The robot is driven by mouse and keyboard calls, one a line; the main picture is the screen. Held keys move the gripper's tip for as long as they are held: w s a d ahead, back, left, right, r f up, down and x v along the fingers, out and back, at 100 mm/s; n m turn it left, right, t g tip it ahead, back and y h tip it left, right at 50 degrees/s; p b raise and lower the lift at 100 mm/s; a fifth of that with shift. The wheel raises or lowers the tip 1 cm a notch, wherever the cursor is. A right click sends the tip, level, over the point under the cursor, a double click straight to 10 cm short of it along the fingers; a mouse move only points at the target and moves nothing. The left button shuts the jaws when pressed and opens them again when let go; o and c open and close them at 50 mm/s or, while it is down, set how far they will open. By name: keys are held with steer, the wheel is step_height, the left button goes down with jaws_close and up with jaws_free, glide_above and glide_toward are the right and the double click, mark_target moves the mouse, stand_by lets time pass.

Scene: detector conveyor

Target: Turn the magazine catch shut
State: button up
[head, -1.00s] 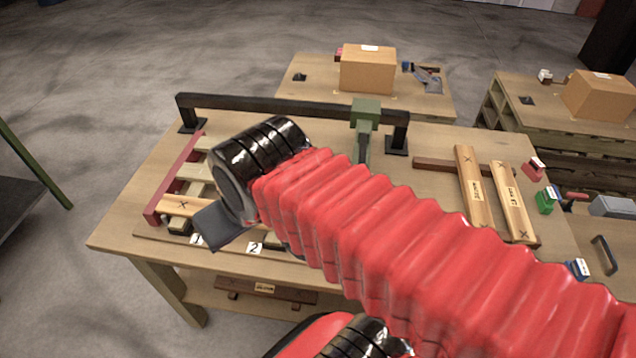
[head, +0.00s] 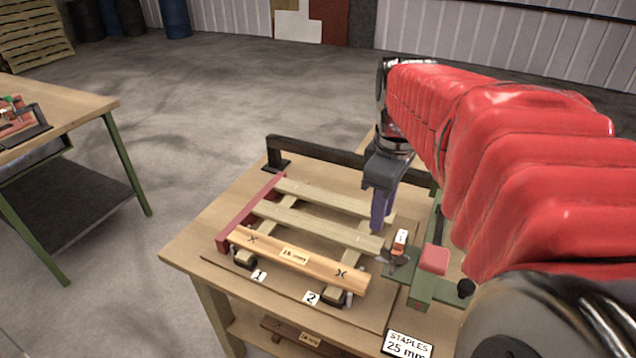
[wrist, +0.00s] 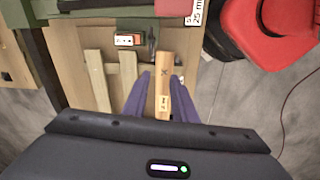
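The green stapler unit (head: 420,287) stands at the right end of the pallet jig, with a red block (head: 433,260) on top and a black knob (head: 466,288). On its left end are a small orange-and-white part (head: 400,240) and a dark lever-like piece (head: 395,257); I cannot tell which is the magazine catch or how it is turned. Both also show in the wrist view, the orange-and-white part (wrist: 124,40) beside the dark piece (wrist: 152,42). My gripper (head: 378,226) hangs above the pallet slats, left of the unit.
A labelled board (head: 295,258) lies across the jig's front, with slats (head: 320,228) behind and a red rail (head: 250,212) at left. A black bar (head: 330,152) spans the back. Another bench (head: 65,100) is far left.

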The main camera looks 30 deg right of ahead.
steer(key=n, duration=0.1)
glide_above(391, 255)
steer(key=shift+g, duration=0.4)
steer(key=shift+f, duration=0.1)
step_height(391, 255, down, 14)
steer(key=shift+r, duration=0.1)
stand_by(0.5)
steer(key=shift+c, duration=0.5)
jaws_close()
steer(key=shift+a, duration=0.2)
steer(key=shift+d, duration=0.15)
